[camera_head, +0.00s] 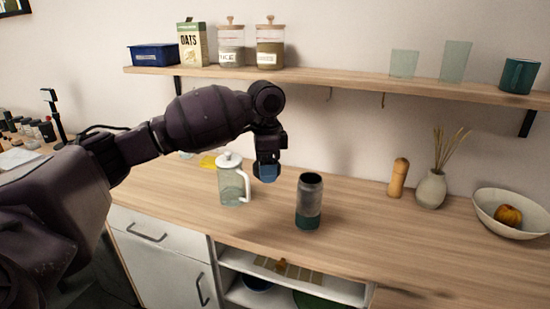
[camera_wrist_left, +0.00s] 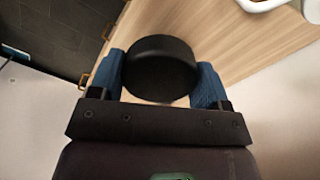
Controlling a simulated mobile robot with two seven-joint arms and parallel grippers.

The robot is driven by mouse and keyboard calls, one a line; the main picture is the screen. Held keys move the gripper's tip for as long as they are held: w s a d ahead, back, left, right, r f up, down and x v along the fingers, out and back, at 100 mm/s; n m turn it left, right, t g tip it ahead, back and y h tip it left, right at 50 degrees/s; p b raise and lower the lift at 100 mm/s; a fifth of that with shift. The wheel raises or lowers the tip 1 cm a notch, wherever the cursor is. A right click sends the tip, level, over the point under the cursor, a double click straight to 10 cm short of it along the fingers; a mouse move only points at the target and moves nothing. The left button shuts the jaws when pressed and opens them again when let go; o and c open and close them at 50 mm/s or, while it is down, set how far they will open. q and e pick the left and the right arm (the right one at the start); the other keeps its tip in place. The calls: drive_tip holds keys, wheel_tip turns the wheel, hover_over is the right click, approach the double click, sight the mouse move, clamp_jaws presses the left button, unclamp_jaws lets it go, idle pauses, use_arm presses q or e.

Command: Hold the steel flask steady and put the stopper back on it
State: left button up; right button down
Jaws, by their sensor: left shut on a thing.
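The steel flask (camera_head: 309,203) stands upright on the wooden counter, grey above and dark teal at the base. Its mouth is open and bare. My left gripper (camera_head: 267,173) hangs pointing down above the counter, to the left of the flask's top and apart from it. In the left wrist view, its blue finger pads (camera_wrist_left: 160,85) are shut on the round black stopper (camera_wrist_left: 160,68). My right gripper is not in view, and nothing holds the flask.
A glass jug (camera_head: 233,185) with white lid and handle stands left of my gripper. A wooden mill (camera_head: 398,178), a vase (camera_head: 431,189) and a fruit bowl (camera_head: 517,212) stand to the right. A shelf (camera_head: 340,80) with jars runs above. Counter (camera_head: 360,225) right of the flask is clear.

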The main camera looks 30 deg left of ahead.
use_arm(q)
drive_tip(key=shift+s+d+f+n, duration=0.15)
drive_tip(key=shift+s+d+n, duration=0.4)
drive_tip(key=shift+s+n, duration=0.2)
drive_tip(key=s+d+f+n, duration=0.8)
drive_tip(key=s+d+f, duration=0.3)
drive_tip(key=d, duration=0.4)
drive_tip(key=shift+s+d+f, duration=0.15)
drive_tip(key=shift+s+f, duration=0.25)
drive_tip(key=shift+f, duration=0.3)
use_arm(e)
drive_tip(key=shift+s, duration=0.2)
